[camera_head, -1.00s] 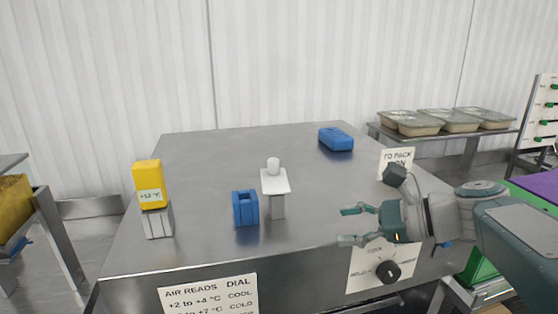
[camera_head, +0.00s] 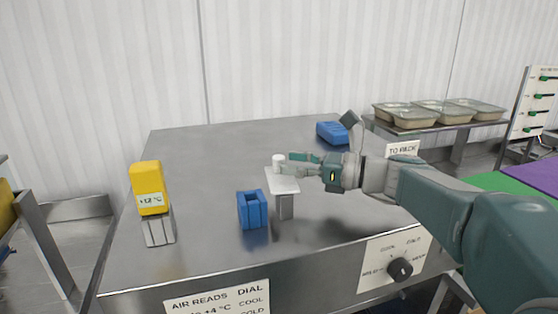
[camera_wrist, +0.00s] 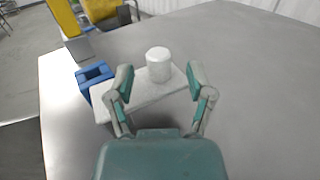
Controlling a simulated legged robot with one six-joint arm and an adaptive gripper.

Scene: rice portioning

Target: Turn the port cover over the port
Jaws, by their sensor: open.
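The port cover is a white flat plate (camera_head: 284,184) with a round white knob (camera_head: 278,162) on top, set on a short grey post (camera_head: 285,207) on the steel table. In the wrist view the plate (camera_wrist: 140,101) lies between my fingers and the knob (camera_wrist: 158,64) stands just ahead of the fingertips. My gripper (camera_head: 286,164) is open, at knob height and to its right; in the wrist view its fingertips (camera_wrist: 158,76) are spread either side of the knob's line. A blue open-topped block (camera_head: 253,209) stands left of the post. I cannot make out the port itself.
A yellow meter (camera_head: 149,187) reading +12 °C stands on a metal block at the left. A blue case (camera_head: 333,133) lies at the table's back right. A dial (camera_head: 400,269) is on the front face. The table's middle back is clear.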

